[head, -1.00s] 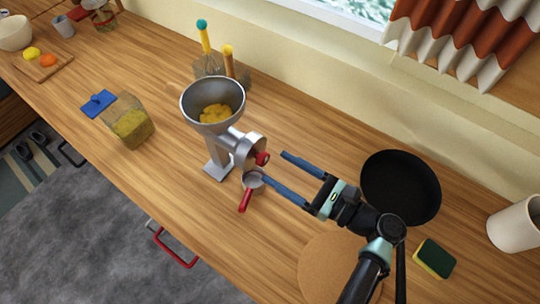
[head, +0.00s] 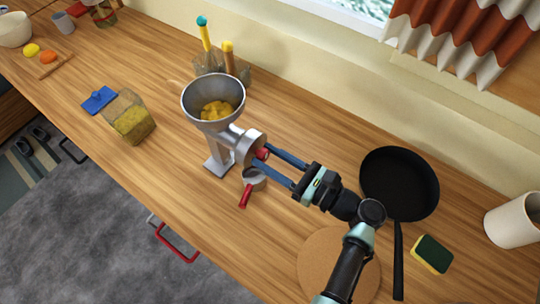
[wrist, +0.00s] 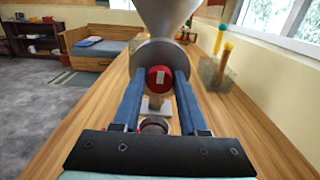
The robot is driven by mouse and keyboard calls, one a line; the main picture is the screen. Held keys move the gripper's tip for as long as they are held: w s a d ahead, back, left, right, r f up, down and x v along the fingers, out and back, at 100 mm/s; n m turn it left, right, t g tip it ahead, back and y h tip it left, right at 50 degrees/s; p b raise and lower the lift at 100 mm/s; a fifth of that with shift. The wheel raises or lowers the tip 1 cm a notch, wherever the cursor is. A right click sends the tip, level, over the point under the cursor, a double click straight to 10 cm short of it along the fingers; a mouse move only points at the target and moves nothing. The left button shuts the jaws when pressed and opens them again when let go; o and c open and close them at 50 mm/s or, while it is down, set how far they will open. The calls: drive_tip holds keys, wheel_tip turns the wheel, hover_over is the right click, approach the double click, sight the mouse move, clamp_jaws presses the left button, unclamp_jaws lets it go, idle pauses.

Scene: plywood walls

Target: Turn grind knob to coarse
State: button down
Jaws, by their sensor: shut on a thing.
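The metal grinder (head: 222,140) stands on the wooden counter with yellow pieces in its hopper. Its red grind knob (wrist: 159,79) sits at the centre of the round front plate and carries a pale mark near its middle. In the head view the knob (head: 262,154) shows partly between the blue fingers. My gripper (head: 268,157) reaches in from the right. In the wrist view my gripper (wrist: 158,80) has one finger on each side of the knob, shut on it. A small cup with a red handle (head: 246,195) is below the knob.
A black frying pan (head: 399,184), a round cork board (head: 325,262) and a sponge (head: 432,254) lie to the right. Counter in front of the jar is clear.

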drive_tip(key=shift+n, duration=0.3)
drive_tip(key=n+b, duration=0.2)
drive_tip(key=n, duration=0.1)
drive_tip(key=shift+f+n, duration=0.1)
drive_tip(key=shift+n, duration=0.3)
drive_tip(key=n+b, duration=0.2)
drive_tip(key=n, duration=0.2)
drive_tip(key=shift+s+a+f+n+b, duration=0.1)
drive_tip(key=shift+n+b, duration=0.2)
drive_tip(key=shift+b, duration=0.05)
drive_tip(key=n+b, duration=0.4)
drive_tip(key=n, duration=0.1)
drive_tip(key=shift+f, duration=0.15)
drive_tip(key=shift+n+b, duration=1.8)
drive_tip(key=shift+n, duration=0.1)
drive_tip(key=shift+r, duration=0.2)
drive_tip(key=shift+c, duration=2.3)
unclamp_jaws()
